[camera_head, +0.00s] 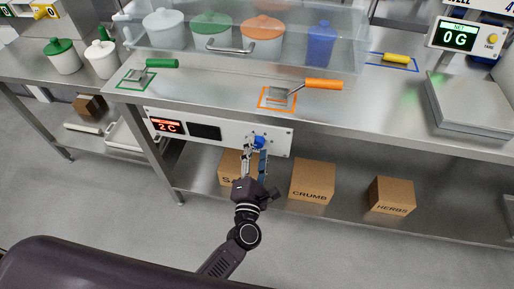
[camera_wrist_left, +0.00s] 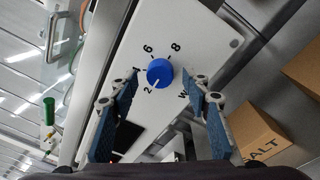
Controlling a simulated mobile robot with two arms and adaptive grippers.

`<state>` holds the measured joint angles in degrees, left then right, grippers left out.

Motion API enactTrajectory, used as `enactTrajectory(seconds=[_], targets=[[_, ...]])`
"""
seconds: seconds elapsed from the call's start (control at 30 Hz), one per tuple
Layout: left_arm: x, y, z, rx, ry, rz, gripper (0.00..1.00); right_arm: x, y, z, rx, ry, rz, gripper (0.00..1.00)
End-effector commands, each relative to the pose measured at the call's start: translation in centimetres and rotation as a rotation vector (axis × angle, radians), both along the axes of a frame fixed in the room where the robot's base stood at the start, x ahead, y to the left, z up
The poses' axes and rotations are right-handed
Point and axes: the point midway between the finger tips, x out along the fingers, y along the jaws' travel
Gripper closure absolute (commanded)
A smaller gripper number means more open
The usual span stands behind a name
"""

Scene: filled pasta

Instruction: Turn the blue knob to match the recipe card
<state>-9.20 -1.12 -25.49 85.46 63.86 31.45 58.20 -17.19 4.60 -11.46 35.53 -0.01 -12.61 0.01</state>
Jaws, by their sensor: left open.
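The blue knob (camera_head: 259,141) sits on the white control panel (camera_head: 222,146) on the counter's front. In the left wrist view the knob (camera_wrist_left: 160,72) has a dial with 2, 4, 6 and 8, and its white mark points toward the 2. My left gripper (camera_head: 256,153) is open just in front of the knob. In the left wrist view its blue-padded fingers (camera_wrist_left: 160,86) are spread to both sides of the knob, and I cannot tell whether they touch it. A red display (camera_head: 166,125) reads "2 C". No recipe card is recognisable. My right gripper is not in view.
Cardboard boxes, including the crumb box (camera_head: 312,181) and the herbs box (camera_head: 391,195), stand on the lower shelf (camera_head: 350,218). An orange-handled scraper (camera_head: 304,88) lies on the counter above. A scale (camera_head: 468,101) stands at the right. The floor in front is clear.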

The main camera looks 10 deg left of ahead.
Motion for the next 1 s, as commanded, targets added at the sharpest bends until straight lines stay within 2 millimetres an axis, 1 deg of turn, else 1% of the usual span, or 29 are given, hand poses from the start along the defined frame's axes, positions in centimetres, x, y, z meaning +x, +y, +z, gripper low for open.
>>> enactTrajectory(seconds=[0.1, 0.37, 0.73, 0.77, 1.0], targets=[[0.71, 0.03, 0.01, 0.0, 0.001, -0.001, 0.56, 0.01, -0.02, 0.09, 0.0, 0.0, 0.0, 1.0], [0.8, 0.02, -0.05, 0.001, 0.001, -0.001, 0.56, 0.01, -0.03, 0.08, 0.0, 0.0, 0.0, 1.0], [0.77, 0.01, -0.05, 0.002, 0.002, -0.001, 0.97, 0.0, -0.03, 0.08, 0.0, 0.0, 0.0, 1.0], [0.77, 0.01, -0.05, 0.002, 0.002, -0.001, 0.98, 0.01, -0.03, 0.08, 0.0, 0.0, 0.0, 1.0], [0.76, 0.0, -0.07, 0.027, 0.0, -0.002, 0.98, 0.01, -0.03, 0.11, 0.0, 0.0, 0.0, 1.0]])
